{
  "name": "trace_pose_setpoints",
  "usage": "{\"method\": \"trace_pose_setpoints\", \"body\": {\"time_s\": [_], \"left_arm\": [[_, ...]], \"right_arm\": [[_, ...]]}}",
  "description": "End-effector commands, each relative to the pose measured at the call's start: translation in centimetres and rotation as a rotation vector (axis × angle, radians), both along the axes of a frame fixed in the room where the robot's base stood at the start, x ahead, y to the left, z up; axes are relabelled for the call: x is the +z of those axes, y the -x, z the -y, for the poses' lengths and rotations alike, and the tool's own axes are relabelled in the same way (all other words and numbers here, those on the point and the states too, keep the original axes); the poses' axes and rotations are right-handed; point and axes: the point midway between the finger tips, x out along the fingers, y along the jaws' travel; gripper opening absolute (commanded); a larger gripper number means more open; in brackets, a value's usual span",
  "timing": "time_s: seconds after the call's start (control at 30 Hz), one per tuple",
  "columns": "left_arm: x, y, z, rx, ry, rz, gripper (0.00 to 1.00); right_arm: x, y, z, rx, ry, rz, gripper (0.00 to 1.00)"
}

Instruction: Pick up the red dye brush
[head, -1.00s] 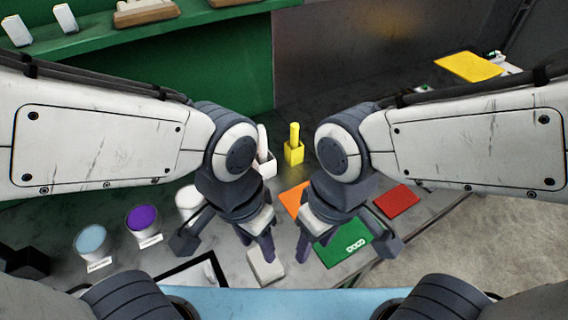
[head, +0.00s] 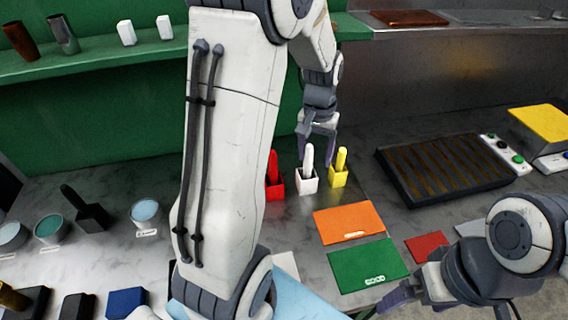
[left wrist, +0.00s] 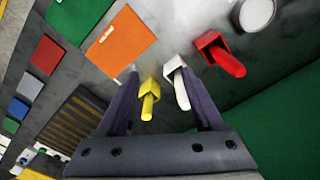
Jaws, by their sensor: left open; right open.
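The red dye brush (head: 272,163) stands upright in a red holder (head: 275,190) on the grey table, partly covered by my left arm in the head view. In the left wrist view the red brush (left wrist: 229,63) leans out of its holder to the right, outside my fingers. My left gripper (head: 318,150) is open and empty above the white brush (head: 308,158) and yellow brush (head: 340,160). In the left wrist view the yellow brush (left wrist: 148,104) and white brush (left wrist: 181,90) show between its fingers. My right gripper (head: 405,300) is open and empty at the lower right.
A dark slatted tray (head: 440,170) is farther right. Dye cups (head: 146,213) stand at left. A green shelf (head: 100,62) edges the back.

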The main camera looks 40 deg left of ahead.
Motion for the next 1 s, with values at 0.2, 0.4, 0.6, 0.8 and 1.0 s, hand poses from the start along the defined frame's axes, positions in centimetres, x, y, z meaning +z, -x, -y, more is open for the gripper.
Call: {"method": "trace_pose_setpoints", "body": {"time_s": [0.2, 0.4, 0.6, 0.8, 1.0], "left_arm": [[-1.9, -0.5, -11.0, 0.25, -0.008, -0.019, 0.68], [-3.5, -0.2, -13.5, 0.306, -0.009, -0.025, 0.68], [-6.6, -0.1, -13.4, 0.305, -0.009, -0.025, 0.68], [-8.0, -0.1, -13.4, 0.304, -0.009, -0.023, 0.68], [-10.4, 0.6, -12.9, 0.304, -0.008, -0.028, 0.68]], "right_arm": [[1.4, 0.0, 0.0, 0.0, 0.0, 0.0, 1.0], [2.0, 0.0, 0.0, 0.0, 0.0, 0.0, 1.0], [2.8, 0.0, 0.0, 0.002, 0.001, -0.001, 1.0], [3.3, 0.0, 0.0, 0.003, 0.0, 0.0, 1.0], [5.4, 0.0, 0.0, 0.006, 0.0, 0.001, 1.0]]}}
